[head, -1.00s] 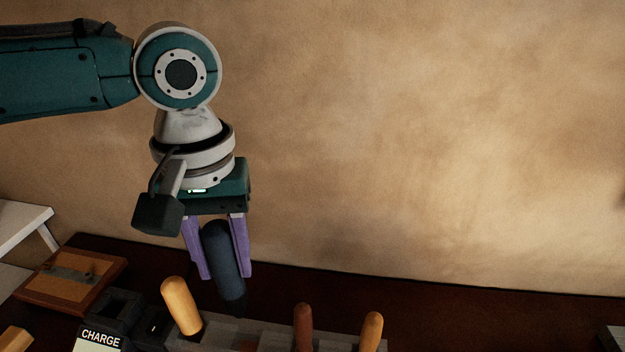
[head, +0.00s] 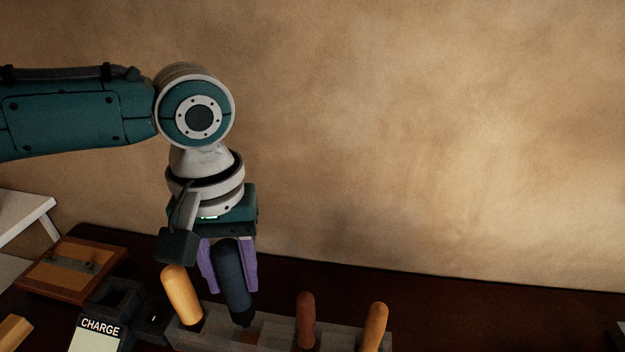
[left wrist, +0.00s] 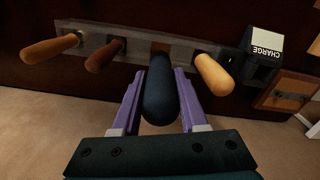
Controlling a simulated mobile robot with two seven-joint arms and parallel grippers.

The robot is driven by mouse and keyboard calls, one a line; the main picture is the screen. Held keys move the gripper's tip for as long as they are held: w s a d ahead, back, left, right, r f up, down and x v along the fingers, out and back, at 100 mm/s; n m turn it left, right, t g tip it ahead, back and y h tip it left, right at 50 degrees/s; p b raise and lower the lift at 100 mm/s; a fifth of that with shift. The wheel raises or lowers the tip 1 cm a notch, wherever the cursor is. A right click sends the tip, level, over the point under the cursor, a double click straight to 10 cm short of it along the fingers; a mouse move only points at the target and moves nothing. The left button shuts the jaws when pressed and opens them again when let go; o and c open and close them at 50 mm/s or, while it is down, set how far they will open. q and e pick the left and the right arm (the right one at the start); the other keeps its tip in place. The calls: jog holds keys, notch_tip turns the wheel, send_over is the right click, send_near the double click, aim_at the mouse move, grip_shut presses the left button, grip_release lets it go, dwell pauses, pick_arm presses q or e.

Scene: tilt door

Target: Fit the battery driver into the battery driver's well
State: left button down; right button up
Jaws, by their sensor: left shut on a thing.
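The battery driver (head: 233,278) is a thick dark blue handle with a darker lower end. My left gripper (head: 230,285) has its purple fingers shut on it, and it hangs slightly tilted. Its lower end is at the grey rack (head: 276,330), between the yellow handle and the dark red-brown handle. In the left wrist view the battery driver (left wrist: 160,95) sits between the fingers, its far end over the rack (left wrist: 140,42). I cannot tell whether that end is inside a well or just above it. My right gripper is not in view.
A yellow handle (head: 182,294) stands close left of the battery driver. A red-brown handle (head: 306,318) and an orange handle (head: 375,325) stand to the right. The charger marked CHARGE (head: 100,328) and a wooden board (head: 70,268) lie left. The table behind the rack is clear.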

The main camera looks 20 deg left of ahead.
pick_arm(q)
jog(key=shift+f, duration=0.3)
jog(key=shift+r, duration=0.1)
dwell(0.5)
jog(key=shift+p, duration=0.35)
dwell(0.4)
jog(key=shift+p, duration=0.4)
jog(key=shift+p, duration=0.35)
dwell(0.4)
jog(key=shift+f, duration=0.2)
